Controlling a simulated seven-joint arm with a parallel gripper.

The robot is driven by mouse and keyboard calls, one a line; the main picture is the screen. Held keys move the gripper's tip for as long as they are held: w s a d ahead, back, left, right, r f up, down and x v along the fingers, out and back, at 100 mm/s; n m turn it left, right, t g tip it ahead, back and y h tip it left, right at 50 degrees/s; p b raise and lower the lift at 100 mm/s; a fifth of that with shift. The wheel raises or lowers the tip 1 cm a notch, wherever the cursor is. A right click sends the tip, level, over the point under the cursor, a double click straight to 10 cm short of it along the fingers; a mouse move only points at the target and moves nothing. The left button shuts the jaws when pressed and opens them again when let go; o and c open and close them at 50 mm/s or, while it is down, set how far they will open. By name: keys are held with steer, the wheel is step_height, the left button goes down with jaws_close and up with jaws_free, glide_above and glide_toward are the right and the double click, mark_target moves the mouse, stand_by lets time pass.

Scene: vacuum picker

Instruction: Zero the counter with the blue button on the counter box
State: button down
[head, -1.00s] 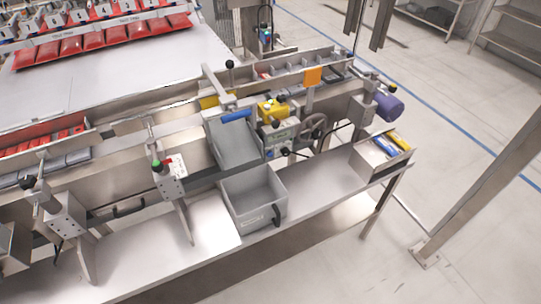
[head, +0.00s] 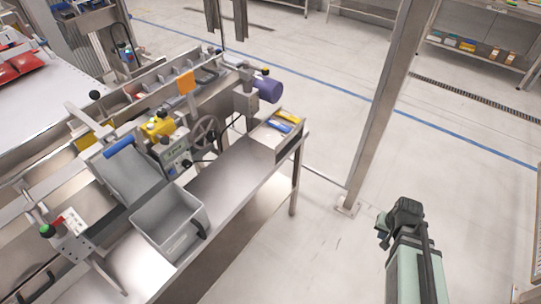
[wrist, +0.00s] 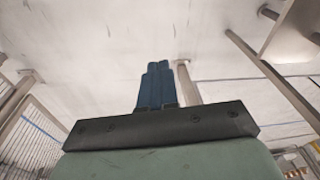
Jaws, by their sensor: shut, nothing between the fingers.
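A small grey box with a light panel, apparently the counter box (head: 175,154), sits on the conveyor frame below the yellow unit in the head view. My gripper (head: 382,228) is at the right of the head view, over open floor and well apart from the box, to the right of the bench. In the wrist view its blue fingers (wrist: 157,68) are together and empty, with floor beyond. The counter box does not show in the wrist view.
A grey bin (head: 170,222) stands on the steel bench (head: 232,172) before the conveyor. A handwheel (head: 204,134) is right of the counter box. Another box with green and red buttons (head: 72,222) is at left.

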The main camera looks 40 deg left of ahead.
mark_target(172, 172)
steer(key=s+a+r+n+y, duration=0.1)
steer(key=s+a+r, duration=0.15)
steer(key=a, duration=0.75)
steer(key=s+a+r+n+t+y, duration=0.1)
steer(key=s+a+r+n, duration=0.15)
steer(key=a, duration=0.75)
steer(key=s+a+r+n+y, duration=0.1)
steer(key=s+a+r+y, duration=0.15)
steer(key=a, duration=0.65)
steer(key=s+a+r+n+y, duration=0.1)
steer(key=s+a+r, duration=0.2)
steer(key=s+a, duration=0.4)
steer(key=s+a+r+n+g+y, duration=0.1)
steer(key=s+a+r, duration=0.2)
steer(key=s+a, duration=0.5)
steer(key=s+a+r+n+y, duration=0.1)
steer(key=s+a+r, duration=0.2)
steer(key=s+a, duration=0.5)
steer(key=shift+w, duration=0.1)
steer(key=a, duration=0.8)
steer(key=shift+a, duration=0.35)
steer(key=shift+a, duration=0.15)
steer(key=shift+a, duration=0.25)
